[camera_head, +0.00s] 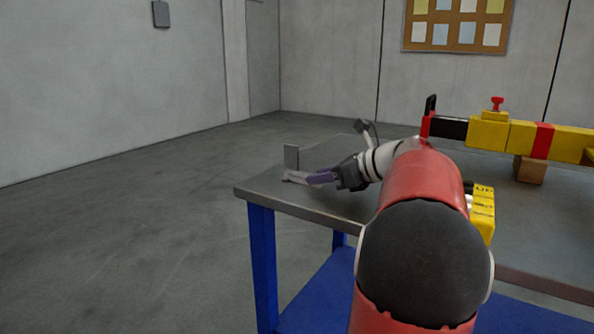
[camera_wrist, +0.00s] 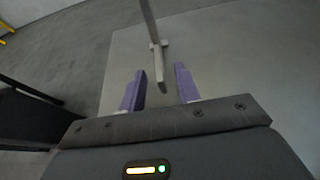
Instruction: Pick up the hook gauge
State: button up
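The hook gauge (camera_head: 291,157) is a grey metal piece with an upright flat plate, near the left corner of the workbench. In the wrist view the gauge (camera_wrist: 158,60) shows a narrow bar pointing toward my gripper, a short crosspiece and a thin upright running off the top edge. My gripper (camera_head: 305,178) has purple fingers and reaches left, low over the bench, close to the gauge's foot. In the wrist view my gripper (camera_wrist: 160,74) is open, with the bar's near end between the fingertips and a gap visible on both sides.
The grey workbench (camera_head: 262,189) has blue legs and a blue lower shelf (camera_head: 325,295). A yellow beam assembly (camera_head: 560,140) with a red band rests on a wooden block (camera_head: 529,171) at the right. A yellow marked block (camera_head: 482,212) sits beside my arm. The bench's left edge is close to the gauge.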

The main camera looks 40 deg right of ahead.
jog(key=shift+w+a+f, duration=0.25)
jog(key=shift+w+f, duration=0.05)
jog(key=shift+w, duration=0.3)
grip_shut()
jog(key=shift+r, duration=0.15)
